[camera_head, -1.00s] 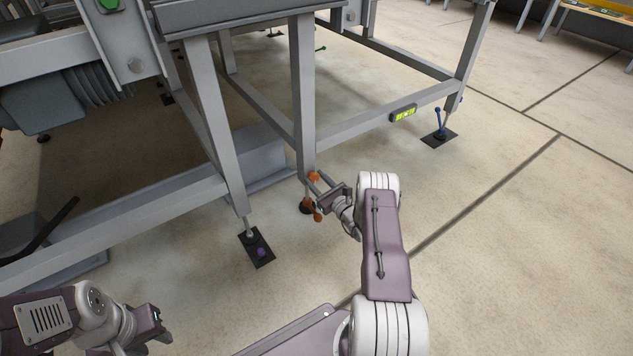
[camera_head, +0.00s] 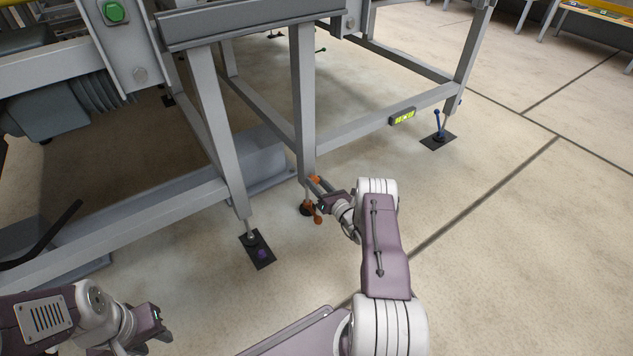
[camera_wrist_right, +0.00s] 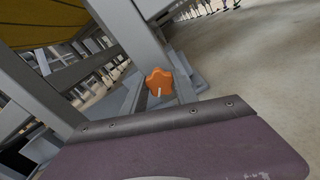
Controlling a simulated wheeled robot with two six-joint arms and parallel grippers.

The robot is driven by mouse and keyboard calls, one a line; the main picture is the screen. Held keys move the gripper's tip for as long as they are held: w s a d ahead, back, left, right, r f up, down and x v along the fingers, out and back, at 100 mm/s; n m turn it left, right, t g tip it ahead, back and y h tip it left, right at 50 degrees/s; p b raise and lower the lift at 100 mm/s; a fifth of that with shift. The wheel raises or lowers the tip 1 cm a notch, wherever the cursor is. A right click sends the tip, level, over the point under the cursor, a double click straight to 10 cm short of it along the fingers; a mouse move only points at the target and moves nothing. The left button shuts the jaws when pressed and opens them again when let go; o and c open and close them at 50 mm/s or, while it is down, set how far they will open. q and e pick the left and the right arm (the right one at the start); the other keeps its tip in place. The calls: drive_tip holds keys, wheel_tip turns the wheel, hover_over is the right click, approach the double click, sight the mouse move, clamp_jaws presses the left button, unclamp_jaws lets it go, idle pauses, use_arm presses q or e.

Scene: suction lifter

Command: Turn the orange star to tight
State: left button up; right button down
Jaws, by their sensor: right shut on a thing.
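The orange star (camera_head: 314,180) is a small knob at the lower end of a grey frame leg (camera_head: 304,110). My right gripper (camera_head: 311,185) reaches it from the right and is shut on it. In the right wrist view the orange star (camera_wrist_right: 159,82) sits between the two grey fingers, with a pale mark on its face. An orange lever (camera_head: 317,214) shows just below, by the leg's foot. My left gripper (camera_head: 157,320) is at the lower left, away from the frame; its jaws are too unclear to read.
A foot with a purple knob (camera_head: 262,253) stands on a dark plate to the left. A foot with a blue lever (camera_head: 438,121) stands at the right. A lit yellow-green level display (camera_head: 403,117) sits on the crossbar. The floor at the right is clear.

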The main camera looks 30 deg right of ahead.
drive_tip(key=m+p, duration=0.1)
drive_tip(key=m, duration=1.2)
drive_tip(key=shift+m+p, duration=0.35)
drive_tip(key=shift+m, duration=0.05)
drive_tip(key=m, duration=0.3)
drive_tip(key=shift+f+m, duration=0.1)
drive_tip(key=shift+m, duration=0.2)
drive_tip(key=m, duration=0.3)
drive_tip(key=shift+m, duration=0.3)
drive_tip(key=m, duration=0.3)
drive_tip(key=shift+m, duration=2.1)
drive_tip(key=shift+s+m, duration=0.1)
drive_tip(key=shift+m, duration=0.2)
